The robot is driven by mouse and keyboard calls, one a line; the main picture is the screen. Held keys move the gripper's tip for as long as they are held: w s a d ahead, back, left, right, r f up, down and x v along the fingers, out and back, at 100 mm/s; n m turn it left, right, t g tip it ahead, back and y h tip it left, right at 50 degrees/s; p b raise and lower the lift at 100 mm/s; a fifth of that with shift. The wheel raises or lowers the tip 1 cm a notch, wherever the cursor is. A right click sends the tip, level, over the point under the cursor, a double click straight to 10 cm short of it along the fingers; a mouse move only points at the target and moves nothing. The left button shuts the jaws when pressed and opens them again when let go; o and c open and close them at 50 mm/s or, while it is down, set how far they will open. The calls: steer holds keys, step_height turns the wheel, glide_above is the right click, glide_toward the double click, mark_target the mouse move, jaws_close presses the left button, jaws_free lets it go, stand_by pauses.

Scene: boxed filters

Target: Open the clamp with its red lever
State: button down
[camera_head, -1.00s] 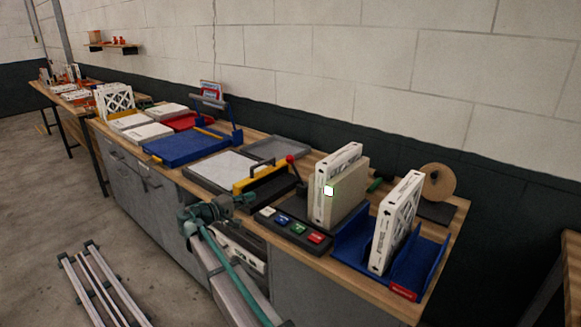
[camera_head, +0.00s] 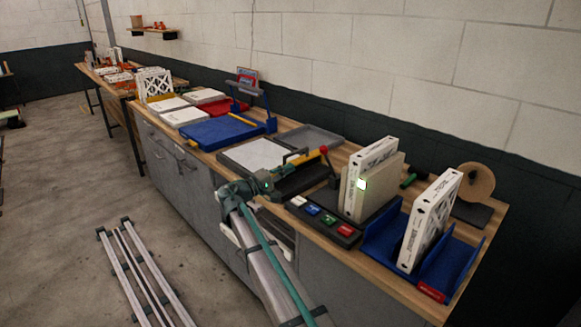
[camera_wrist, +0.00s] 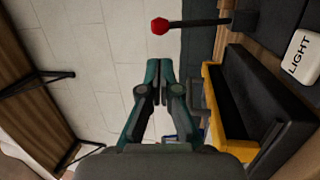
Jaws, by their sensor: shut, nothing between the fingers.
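The red lever is a black rod with a red ball knob (camera_head: 324,149), standing up at the right end of the clamp. In the wrist view its red knob (camera_wrist: 159,25) lies ahead of my fingertips, a gap apart. The clamp has a yellow bar (camera_head: 308,159) and a dark body; its yellow edge (camera_wrist: 212,100) shows right of my fingers in the wrist view. My gripper (camera_head: 290,172) is over the bench's front part, left of the lever, and partly covers the clamp. In the wrist view my gripper (camera_wrist: 160,68) is shut and empty.
A button panel (camera_head: 322,221) with several coloured buttons is right of my gripper; its white LIGHT button (camera_wrist: 300,52) shows in the wrist view. White boxed filters (camera_head: 366,175) stand right of the lever, another in a blue holder (camera_head: 462,262). A blue press (camera_head: 215,133) is left.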

mark_target(321, 152)
steer(key=p+x, duration=0.3)
steer(key=x, duration=0.7)
steer(key=shift+w+d+r+p, duration=0.15)
steer(key=shift+d+p, duration=0.1)
steer(key=shift+p, duration=0.15)
steer(key=shift+w+d, duration=0.3)
steer(key=shift+d, duration=0.3)
steer(key=shift+r, duration=0.1)
